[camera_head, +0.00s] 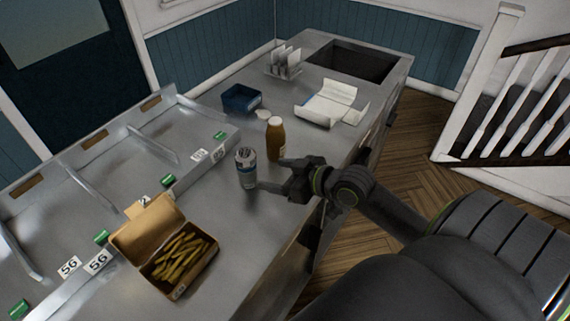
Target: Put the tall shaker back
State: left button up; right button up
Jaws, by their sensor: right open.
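A tall grey shaker (246,170) with a pale perforated-looking top stands upright on the steel counter (222,230). My right gripper (271,174) comes in from the right at counter height. Its jaws are open and point toward the shaker. The near fingertip is close to the shaker's lower right side; I cannot tell whether it touches. A brown bottle (275,142) with a white cap stands upright just behind the far finger. My left gripper is out of view.
An open box of fries (151,232) sits at the front left. A partitioned metal chute (110,157) with number labels lines the left. Behind are a blue tray (238,91), a paper-lined tray (346,92), a rack (271,72) and a sink (352,62).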

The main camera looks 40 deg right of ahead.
jog(key=shift+v, duration=1.05)
jog(key=shift+s, duration=0.1)
